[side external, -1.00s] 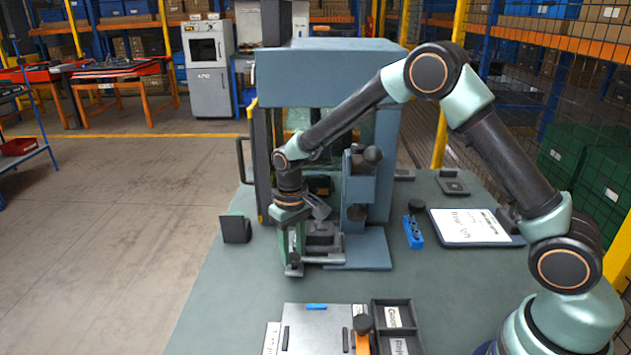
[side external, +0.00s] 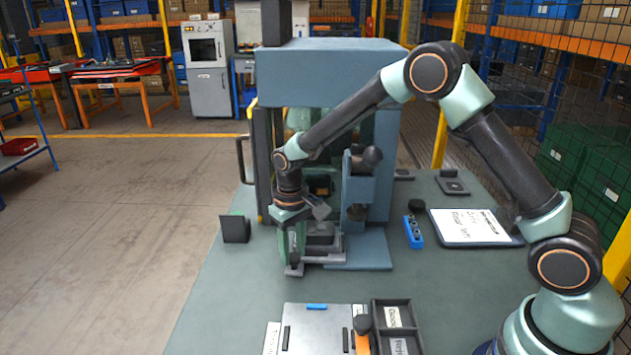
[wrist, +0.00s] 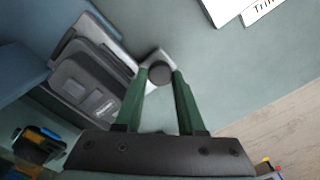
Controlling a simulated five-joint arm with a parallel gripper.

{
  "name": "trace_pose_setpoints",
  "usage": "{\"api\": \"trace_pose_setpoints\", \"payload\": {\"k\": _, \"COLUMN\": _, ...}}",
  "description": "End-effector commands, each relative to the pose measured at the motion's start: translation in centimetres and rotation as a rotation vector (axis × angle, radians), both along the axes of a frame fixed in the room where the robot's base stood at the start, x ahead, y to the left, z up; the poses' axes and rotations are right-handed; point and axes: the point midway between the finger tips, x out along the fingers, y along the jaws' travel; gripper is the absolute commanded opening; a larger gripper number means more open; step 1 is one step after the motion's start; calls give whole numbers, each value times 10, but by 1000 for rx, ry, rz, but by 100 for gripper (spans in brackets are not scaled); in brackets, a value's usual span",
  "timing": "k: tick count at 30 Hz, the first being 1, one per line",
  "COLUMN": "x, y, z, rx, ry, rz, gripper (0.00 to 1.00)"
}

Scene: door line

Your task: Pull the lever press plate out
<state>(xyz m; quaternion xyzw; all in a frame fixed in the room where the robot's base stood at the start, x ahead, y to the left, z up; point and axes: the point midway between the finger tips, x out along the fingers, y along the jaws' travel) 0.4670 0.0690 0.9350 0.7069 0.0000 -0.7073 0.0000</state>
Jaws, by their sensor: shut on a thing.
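The lever press (side external: 360,190) is a blue-grey upright with a dark round knob on a base plate, in front of the large blue-grey cabinet. Its press plate (side external: 312,258) lies low at the front left of the press, with a dark grey block on it. In the wrist view the plate (wrist: 120,53) runs to a light tab with a dark round knob (wrist: 160,73). My gripper (side external: 293,268) points down at the plate's front left end. Its green fingers are shut on the knob, one on each side. In the side view the fingers hide most of the knob.
A small dark block (side external: 236,228) stands left of my gripper. A blue block (side external: 413,232) and a clipboard (side external: 470,227) lie to the right. A flat metal plate (side external: 315,325) and a black tray (side external: 398,318) lie nearer the camera. Bare table separates them from the press.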

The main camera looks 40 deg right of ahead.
Motion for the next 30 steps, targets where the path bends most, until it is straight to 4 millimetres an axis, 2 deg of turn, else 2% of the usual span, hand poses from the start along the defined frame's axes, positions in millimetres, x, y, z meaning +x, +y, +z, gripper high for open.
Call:
{"api": "trace_pose_setpoints", "payload": {"k": 14, "x": 2, "y": 2, "z": 1, "rx": 0, "ry": -2, "rz": 1, "gripper": 0}}
{"api": "trace_pose_setpoints", "payload": {"k": 24, "x": 31, "y": 29, "z": 1, "rx": 1, "ry": -7, "rz": 1, "gripper": 0}}
{"api": "trace_pose_setpoints", "payload": {"k": 30, "x": 36, "y": 35, "z": 2, "rx": 2, "ry": -8, "rz": 1, "gripper": 0}}
